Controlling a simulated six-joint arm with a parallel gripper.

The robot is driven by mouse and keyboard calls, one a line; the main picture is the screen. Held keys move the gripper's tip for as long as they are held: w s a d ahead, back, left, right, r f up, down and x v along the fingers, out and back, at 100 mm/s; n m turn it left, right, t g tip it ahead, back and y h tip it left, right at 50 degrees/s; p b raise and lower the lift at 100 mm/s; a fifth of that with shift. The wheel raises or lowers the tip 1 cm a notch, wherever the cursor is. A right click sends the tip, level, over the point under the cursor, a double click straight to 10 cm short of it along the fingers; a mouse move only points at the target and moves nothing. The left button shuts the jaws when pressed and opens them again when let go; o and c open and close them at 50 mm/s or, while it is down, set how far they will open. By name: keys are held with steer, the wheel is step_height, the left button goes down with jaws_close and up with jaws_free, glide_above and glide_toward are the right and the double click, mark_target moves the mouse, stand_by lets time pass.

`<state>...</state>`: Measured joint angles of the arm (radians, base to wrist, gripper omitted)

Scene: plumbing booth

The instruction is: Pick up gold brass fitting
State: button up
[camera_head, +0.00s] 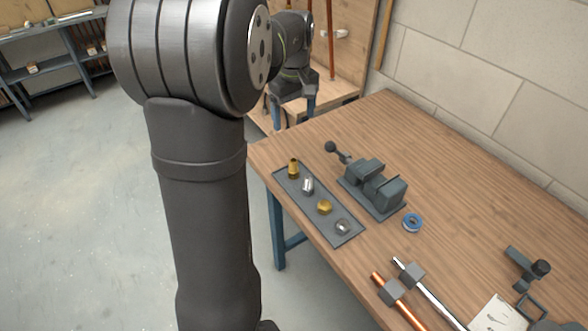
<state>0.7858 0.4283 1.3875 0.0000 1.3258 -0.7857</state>
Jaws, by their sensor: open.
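Two brass-coloured fittings are on a dark tray (335,236) at the near left edge of the wooden workbench. One is a taller, narrow brass fitting (294,169) standing at the tray's far end. The other is a low, gold brass fitting (324,207) farther down the tray, between two silver fittings. My gripper (293,112) shows small behind my large arm link, beyond the far left corner of the bench. It is open, apart from both fittings, with nothing seen between its fingers.
Silver fittings (307,186) (342,227) share the tray. A grey vise (374,187) stands right beside it, with a blue tape roll (412,222) nearby. A copper pipe (398,302) and a silver pipe (431,296) lie at the front.

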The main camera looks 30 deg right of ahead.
mark_target(293, 161)
steer(key=c, duration=0.4)
step_height(293, 161, down, 14)
steer(key=m, duration=0.8)
steer(key=m+h, duration=0.1)
steer(key=m, duration=0.6)
steer(key=shift+w+a+r+m, duration=0.1)
steer(key=shift+r+m, duration=0.1)
steer(key=shift+m, duration=0.2)
steer(key=shift+f, duration=2.7)
